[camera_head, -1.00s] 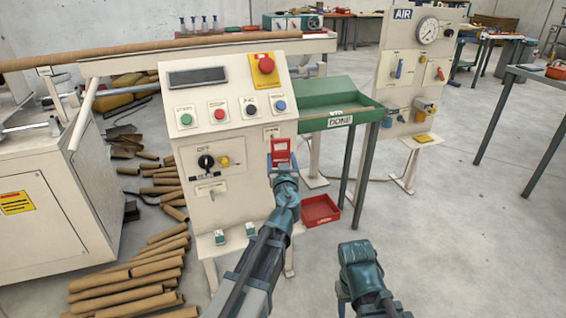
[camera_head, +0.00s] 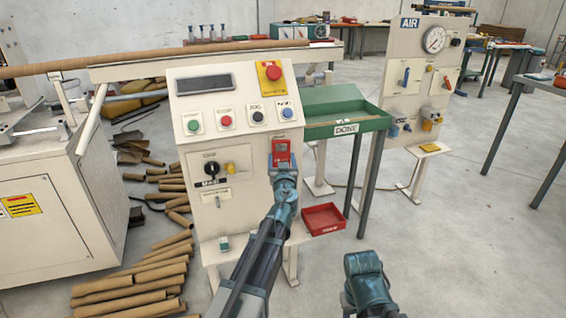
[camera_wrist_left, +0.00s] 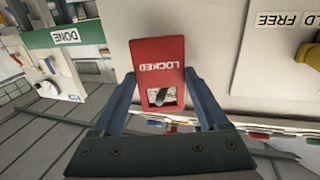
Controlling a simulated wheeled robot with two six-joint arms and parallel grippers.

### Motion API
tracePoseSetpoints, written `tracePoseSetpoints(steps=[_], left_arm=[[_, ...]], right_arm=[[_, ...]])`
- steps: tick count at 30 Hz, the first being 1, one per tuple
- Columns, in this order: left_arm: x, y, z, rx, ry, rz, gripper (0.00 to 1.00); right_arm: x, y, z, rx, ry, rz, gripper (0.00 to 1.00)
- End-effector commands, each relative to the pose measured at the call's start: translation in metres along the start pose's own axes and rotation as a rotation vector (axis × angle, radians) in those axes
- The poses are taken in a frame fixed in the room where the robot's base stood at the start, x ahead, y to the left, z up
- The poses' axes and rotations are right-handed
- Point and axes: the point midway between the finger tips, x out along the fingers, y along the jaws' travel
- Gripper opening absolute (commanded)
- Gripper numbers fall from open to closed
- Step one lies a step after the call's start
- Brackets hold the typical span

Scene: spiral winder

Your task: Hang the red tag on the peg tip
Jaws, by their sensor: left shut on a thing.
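The red tag (camera_head: 281,151) is in front of the lower right of the cream console panel, held by my left gripper (camera_head: 284,172). In the left wrist view the tag (camera_wrist_left: 158,62) reads LOCKED, upside down, and has a cutout near the gripper. My left fingers (camera_wrist_left: 160,102) are shut on its two sides. A short dark rod (camera_wrist_left: 160,98), perhaps the peg, shows in the cutout; I cannot tell whether it passes through or lies behind. In the head view the tag hides this spot. My right arm (camera_head: 368,285) is low at the front, its fingers unclear.
The cream console (camera_head: 240,147) carries buttons and a red emergency knob (camera_head: 274,73). Cardboard tubes (camera_head: 135,299) lie at left. Floor at right is open.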

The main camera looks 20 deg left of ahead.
Motion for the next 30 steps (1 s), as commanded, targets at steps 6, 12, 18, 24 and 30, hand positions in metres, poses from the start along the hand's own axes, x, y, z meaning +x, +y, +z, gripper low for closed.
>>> tracePoseSetpoints(steps=[6, 12, 18, 24, 30], left_arm=[[0.0074, -0.0022, 0.0058, 0.000, 0.000, -0.001, 0.21], [0.0090, -0.0028, 0.0079, 0.000, 0.000, -0.001, 0.21], [0.0092, -0.0029, 0.0078, 0.000, 0.000, -0.001, 0.21], [0.0091, -0.0028, 0.0078, 0.000, 0.000, 0.000, 0.21], [0.0090, -0.0027, 0.0078, 0.000, 0.000, 0.000, 0.21]], right_arm=[[0.0058, -0.0004, -0.0004, 0.000, 0.000, 0.001, 0.50], [0.0079, -0.0005, -0.0005, 0.000, 0.000, 0.002, 0.50], [0.0078, -0.0004, -0.0005, 0.000, 0.000, 0.002, 0.50], [0.0077, -0.0004, -0.0005, 0.000, 0.000, 0.002, 0.50], [0.0078, -0.0004, -0.0005, 0.000, 0.000, 0.002, 0.50]])
